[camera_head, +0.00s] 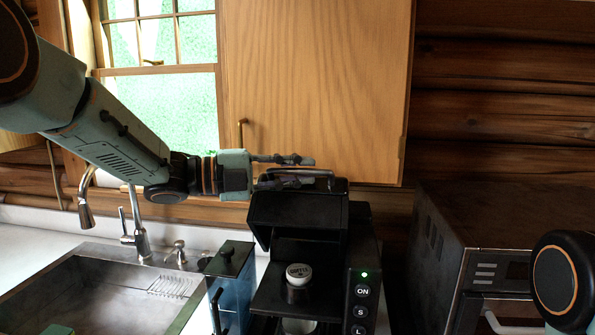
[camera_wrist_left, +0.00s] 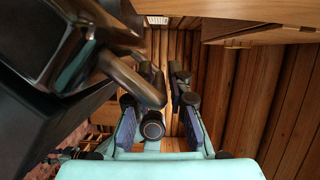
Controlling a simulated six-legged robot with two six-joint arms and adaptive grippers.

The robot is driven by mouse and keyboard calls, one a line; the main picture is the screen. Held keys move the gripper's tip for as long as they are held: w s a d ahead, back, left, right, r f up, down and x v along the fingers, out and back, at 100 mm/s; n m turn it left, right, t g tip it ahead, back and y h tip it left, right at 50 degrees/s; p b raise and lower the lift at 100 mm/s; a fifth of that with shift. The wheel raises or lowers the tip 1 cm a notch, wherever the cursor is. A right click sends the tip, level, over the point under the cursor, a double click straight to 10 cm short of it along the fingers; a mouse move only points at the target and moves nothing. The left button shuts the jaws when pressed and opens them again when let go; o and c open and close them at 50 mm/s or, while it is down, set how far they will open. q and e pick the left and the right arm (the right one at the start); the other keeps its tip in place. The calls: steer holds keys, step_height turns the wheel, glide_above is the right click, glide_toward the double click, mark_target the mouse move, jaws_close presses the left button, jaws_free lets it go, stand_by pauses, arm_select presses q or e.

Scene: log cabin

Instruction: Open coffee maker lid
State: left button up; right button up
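The black coffee maker (camera_head: 362,260) stands on the counter, with its lid (camera_head: 298,213) raised and tilted back. A coffee pod (camera_head: 299,273) shows in the open space below the lid. The lid's metal handle (camera_head: 318,173) is at the top; it also shows in the left wrist view (camera_wrist_left: 132,78). My left gripper (camera_head: 300,171) reaches in from the left at the handle's height. Its fingers (camera_wrist_left: 160,112) are apart, with part of the handle between them; firm contact is not visible. My right gripper is out of view.
A blue water tank (camera_head: 233,285) is at the coffee maker's left, beside a sink (camera_head: 110,290) with a faucet (camera_head: 138,235). A microwave (camera_head: 480,250) stands close on the right. A wooden cabinet (camera_head: 320,80) hangs just above and behind my left gripper.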

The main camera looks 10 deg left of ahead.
arm_select(q)
steer(key=shift+o, duration=1.4)
steer(key=shift+s, duration=0.1)
steer(key=shift+s+a, duration=0.1)
steer(key=shift+a, duration=0.4)
steer(key=v, duration=1.1)
